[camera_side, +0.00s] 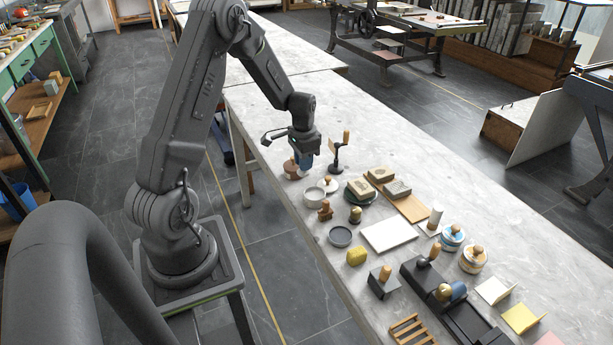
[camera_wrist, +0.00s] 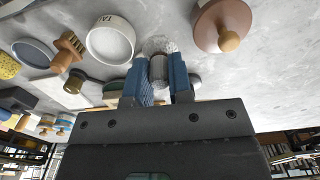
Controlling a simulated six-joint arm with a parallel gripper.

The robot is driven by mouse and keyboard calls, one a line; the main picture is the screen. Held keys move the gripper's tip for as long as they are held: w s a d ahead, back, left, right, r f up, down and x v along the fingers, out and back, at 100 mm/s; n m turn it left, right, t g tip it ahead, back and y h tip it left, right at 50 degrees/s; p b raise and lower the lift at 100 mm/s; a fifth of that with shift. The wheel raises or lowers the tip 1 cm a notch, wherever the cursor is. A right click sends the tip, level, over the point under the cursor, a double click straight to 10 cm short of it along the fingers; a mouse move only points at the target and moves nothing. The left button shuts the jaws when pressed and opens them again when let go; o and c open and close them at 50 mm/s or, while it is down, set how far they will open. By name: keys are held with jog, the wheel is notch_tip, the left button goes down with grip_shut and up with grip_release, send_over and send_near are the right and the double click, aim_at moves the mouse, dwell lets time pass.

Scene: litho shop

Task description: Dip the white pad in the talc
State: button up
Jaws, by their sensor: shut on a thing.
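My gripper (camera_wrist: 160,80) is shut on the white pad (camera_wrist: 160,46), a fuzzy whitish pad on a short grey-brown handle between the blue fingers in the wrist view. In the side view my gripper (camera_side: 306,162) points down over the bench; the pad itself cannot be made out there. The talc dish (camera_wrist: 132,42) is a round, pale dish with partly visible lettering, left of the pad in the wrist view. In the side view the dish (camera_side: 314,197) stands below and nearer the camera than the gripper. The pad appears apart from the dish.
A brown round pot with a knob (camera_wrist: 222,27) is close by, right of the pad; it shows beside the gripper in the side view (camera_side: 291,171). A dark stand with a wooden handle (camera_side: 336,160) is to the right. Stamps, blocks and trays crowd the nearer bench (camera_side: 480,205).

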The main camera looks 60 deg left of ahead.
jog(key=d+r, duration=0.4)
jog(key=d, duration=0.3)
jog(key=shift+w+a+f, duration=0.1)
jog(key=shift+f, duration=2.8)
jog(key=shift+f, duration=0.6)
notch_tip(320, 180, up, 7)
dwell(0.5)
dwell(0.3)
